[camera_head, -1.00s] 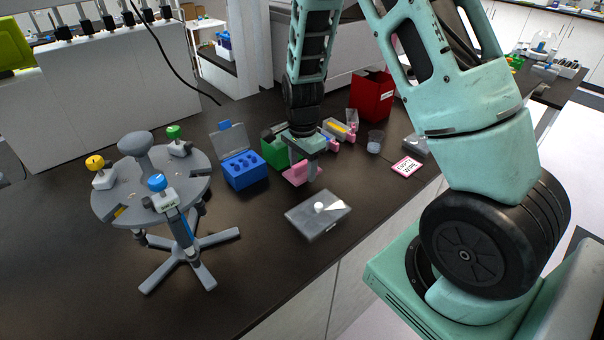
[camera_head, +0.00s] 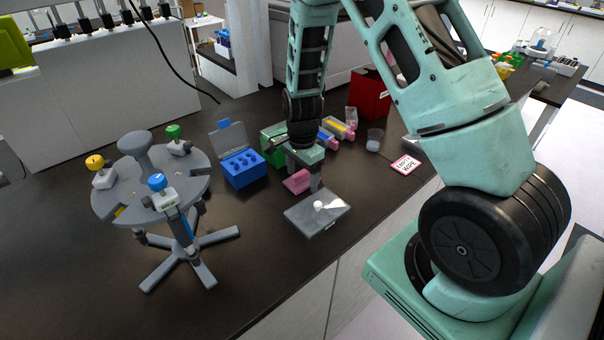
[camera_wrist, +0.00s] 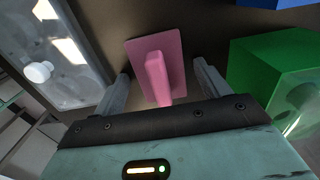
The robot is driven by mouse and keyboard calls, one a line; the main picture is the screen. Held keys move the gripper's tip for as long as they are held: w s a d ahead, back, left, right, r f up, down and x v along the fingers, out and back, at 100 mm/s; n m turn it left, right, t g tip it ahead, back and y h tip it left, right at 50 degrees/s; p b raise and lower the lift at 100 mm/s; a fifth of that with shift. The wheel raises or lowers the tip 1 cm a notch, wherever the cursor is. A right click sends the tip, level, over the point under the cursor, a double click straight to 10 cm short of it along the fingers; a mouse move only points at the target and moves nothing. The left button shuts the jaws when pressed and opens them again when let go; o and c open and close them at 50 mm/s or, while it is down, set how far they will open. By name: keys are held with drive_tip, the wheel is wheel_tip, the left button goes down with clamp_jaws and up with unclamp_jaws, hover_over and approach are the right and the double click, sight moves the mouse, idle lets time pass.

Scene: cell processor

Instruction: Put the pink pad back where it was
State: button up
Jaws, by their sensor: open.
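In the wrist view the pad (camera_wrist: 172,45) is a flat pink plate with a raised pink handle pointing toward the camera. My gripper (camera_wrist: 160,84) is open, with one finger on each side of the handle and a visible gap on both sides. In the head view my gripper (camera_head: 309,177) is low over the bench, at the pad, and partly covers it. I cannot tell whether the pad touches the bench.
The clear-lidded box (camera_head: 330,216) stands close in front of my gripper. A green box (camera_head: 271,147) and a blue tube box (camera_head: 243,170) are behind and left. A red bin (camera_head: 368,96), a cup (camera_head: 375,139) and a pink-edged card (camera_head: 405,165) are to the right.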

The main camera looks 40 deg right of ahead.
sight(302, 172)
wheel_tip(302, 172, up, 12)
drive_tip(key=b, duration=0.2)
drive_tip(key=s+a+r+n+y, duration=0.1)
drive_tip(key=s+a+r+n, duration=0.1)
drive_tip(key=s+a+n, duration=0.45)
drive_tip(key=s+a+r+n, duration=0.2)
drive_tip(key=a+n, duration=0.2)
drive_tip(key=a, duration=0.6)
drive_tip(key=s+a+r+n, duration=0.1)
drive_tip(key=s+a+n, duration=0.3)
drive_tip(key=s+n, duration=0.3)
drive_tip(key=s+a+r+n, duration=0.1)
drive_tip(key=s+a+n, duration=0.3)
drive_tip(key=s+n, duration=0.4)
drive_tip(key=shift+s, duration=0.4)
